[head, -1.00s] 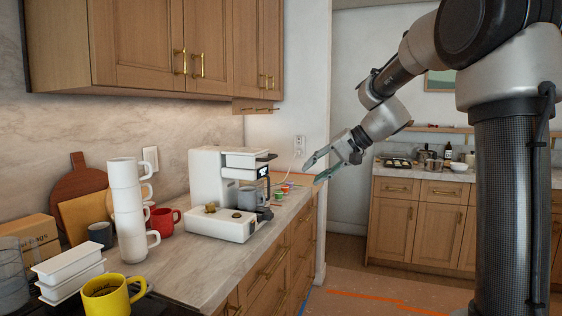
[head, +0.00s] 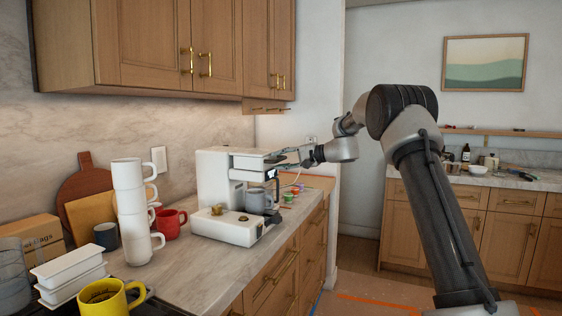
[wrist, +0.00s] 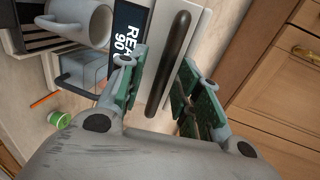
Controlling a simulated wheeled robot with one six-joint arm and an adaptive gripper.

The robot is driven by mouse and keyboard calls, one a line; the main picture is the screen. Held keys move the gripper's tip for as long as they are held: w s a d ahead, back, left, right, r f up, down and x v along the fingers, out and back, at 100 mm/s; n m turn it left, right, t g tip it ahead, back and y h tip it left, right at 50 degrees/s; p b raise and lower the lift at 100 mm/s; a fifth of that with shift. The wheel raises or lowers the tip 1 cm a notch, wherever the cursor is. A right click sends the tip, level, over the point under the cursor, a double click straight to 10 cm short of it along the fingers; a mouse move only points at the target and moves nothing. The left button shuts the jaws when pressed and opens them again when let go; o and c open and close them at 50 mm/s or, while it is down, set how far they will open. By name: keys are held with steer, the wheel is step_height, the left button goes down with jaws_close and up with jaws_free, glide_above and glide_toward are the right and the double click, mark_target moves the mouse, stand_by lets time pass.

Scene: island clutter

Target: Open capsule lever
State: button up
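The white coffee machine (head: 212,180) stands on the marble counter. Its dark, rounded capsule lever (wrist: 168,62) shows in the wrist view on the light machine top, beside a display (wrist: 126,40). In the head view the lever (head: 275,158) is small and partly covered by my gripper. My gripper (wrist: 160,78) is open, with one green-padded finger on each side of the lever. I cannot tell whether a finger touches it. In the head view my gripper (head: 292,156) reaches the machine top from the right.
A tall stack of white mugs (head: 131,212), a red mug (head: 168,222) and a yellow mug (head: 108,298) stand to the left. Upper cabinets (head: 150,45) hang above.

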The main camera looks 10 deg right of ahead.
steer(key=shift+w+a, duration=0.1)
steer(key=shift+a, duration=0.05)
steer(key=shift+c, duration=0.4)
jaws_close()
